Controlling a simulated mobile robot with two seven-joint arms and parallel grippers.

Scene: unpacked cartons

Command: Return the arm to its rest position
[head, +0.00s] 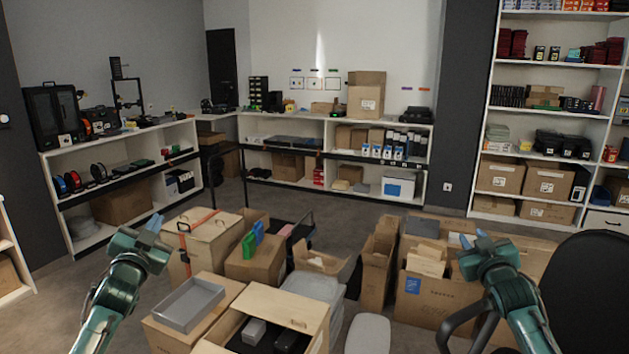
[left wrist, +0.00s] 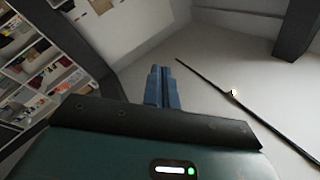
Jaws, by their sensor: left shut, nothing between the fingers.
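My left gripper (head: 154,223) is in the left of the head view, above the floor beside a strapped carton. Its blue fingers show in the left wrist view (left wrist: 162,88), pressed together with nothing between them. They point toward the upper wall and ceiling there. My right gripper (head: 472,238) is on the right of the head view, in front of the cartons on that side. Its blue fingertips are small, and I cannot tell whether they are parted. No object shows in it.
A strapped carton (head: 206,238) stands just right of my left gripper. A grey tray (head: 190,304) lies on a carton at the front. An open carton (head: 283,309) holds dark items. Several cartons crowd the middle. A black chair (head: 588,290) stands at the right. Shelves line the walls.

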